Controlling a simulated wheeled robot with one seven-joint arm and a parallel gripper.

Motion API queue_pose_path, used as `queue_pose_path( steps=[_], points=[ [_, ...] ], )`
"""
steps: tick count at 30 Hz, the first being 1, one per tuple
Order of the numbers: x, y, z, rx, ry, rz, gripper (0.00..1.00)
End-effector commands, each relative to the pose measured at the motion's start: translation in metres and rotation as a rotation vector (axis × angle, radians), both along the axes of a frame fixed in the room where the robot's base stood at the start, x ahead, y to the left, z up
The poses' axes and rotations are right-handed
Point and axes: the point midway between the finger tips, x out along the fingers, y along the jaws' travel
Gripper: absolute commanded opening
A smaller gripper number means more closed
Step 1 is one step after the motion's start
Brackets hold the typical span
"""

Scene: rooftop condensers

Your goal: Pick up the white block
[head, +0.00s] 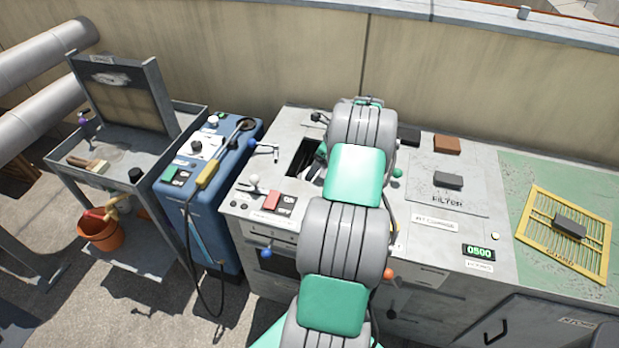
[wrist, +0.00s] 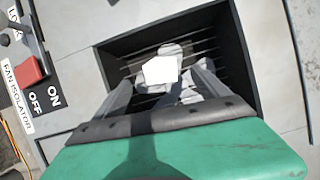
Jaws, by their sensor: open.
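A bright white block (wrist: 160,71) shows in the wrist view inside a dark recessed opening (wrist: 246,55) with thin slats. Other pale grey-white pieces lie just above it and below right of it in the picture; I cannot tell their shapes. My gripper (wrist: 167,74) is open, with its two fingers reaching toward the opening, one on each side of the white block. I cannot tell whether the fingers touch it. In the head view the opening (head: 301,160) is partly hidden by my arm, and the white block does not show.
A red switch (wrist: 30,70) stands left of the opening in the wrist view. In the head view, the grey bench holds a dark block (head: 448,180) on a filter plate, a brown block (head: 447,145) and a yellow grille (head: 541,239). A blue machine (head: 217,220) stands close left.

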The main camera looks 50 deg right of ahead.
Motion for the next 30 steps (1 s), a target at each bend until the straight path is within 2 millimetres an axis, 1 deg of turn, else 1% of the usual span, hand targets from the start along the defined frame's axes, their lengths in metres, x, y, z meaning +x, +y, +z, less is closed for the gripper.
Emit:
queue_pose_path(
  steps=[7, 9, 14, 17, 30],
  points=[
    [0.014, 0.005, -0.039, 0.001, 0.003, 0.002, 0.85],
    [0.017, 0.006, -0.044, -0.001, 0.000, 0.002, 0.85],
    [0.017, 0.005, -0.044, -0.002, 0.000, 0.001, 0.85],
    [0.017, 0.006, -0.044, -0.002, 0.000, 0.001, 0.78],
    [0.017, 0.006, -0.044, -0.002, 0.000, 0.001, 0.42]
  ],
)
